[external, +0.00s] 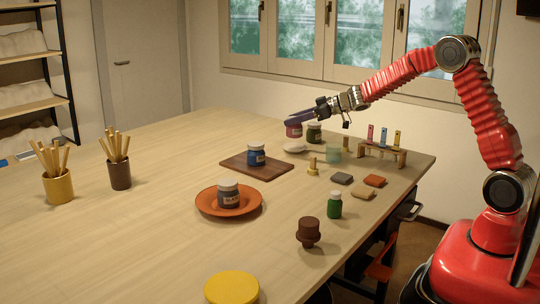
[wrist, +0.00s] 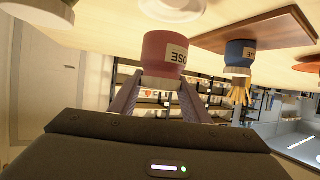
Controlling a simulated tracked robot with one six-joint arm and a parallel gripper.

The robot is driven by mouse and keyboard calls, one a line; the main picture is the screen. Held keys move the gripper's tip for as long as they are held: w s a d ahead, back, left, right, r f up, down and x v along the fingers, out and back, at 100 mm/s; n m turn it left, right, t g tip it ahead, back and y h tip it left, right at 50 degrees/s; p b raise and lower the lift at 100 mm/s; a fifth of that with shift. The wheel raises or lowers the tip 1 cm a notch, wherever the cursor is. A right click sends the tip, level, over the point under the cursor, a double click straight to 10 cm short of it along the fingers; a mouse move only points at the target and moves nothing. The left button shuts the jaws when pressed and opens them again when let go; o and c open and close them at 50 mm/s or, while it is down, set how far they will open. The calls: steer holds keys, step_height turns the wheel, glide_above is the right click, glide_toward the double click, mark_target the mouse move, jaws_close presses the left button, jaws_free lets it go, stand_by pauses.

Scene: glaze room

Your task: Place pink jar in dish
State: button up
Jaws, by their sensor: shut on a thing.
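The pink jar (external: 293,131) is at the far side of the table, below my gripper (external: 297,119). In the wrist view, which is upside down, my gripper (wrist: 164,84) is shut on the pink jar (wrist: 165,52) near its pale lid, with the label facing the camera. I cannot tell whether its base touches the table. The orange-red dish (external: 206,206) is nearer the camera, left of centre, with a grey-lidded dark jar (external: 228,195) standing in it. An orange edge, likely the dish (wrist: 308,67), shows at the wrist view's right.
A blue jar (external: 256,156) stands on a brown board (external: 235,165) between the pink jar and the dish. Brush pots (external: 58,188) stand left. The table's left middle is clear.

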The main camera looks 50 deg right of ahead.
mark_target(294, 131)
steer(key=shift+f, duration=0.3)
steer(key=shift+f, duration=1.85)
steer(key=shift+f, duration=0.4)
steer(key=o, duration=1.2)
steer(key=shift+r, duration=0.1)
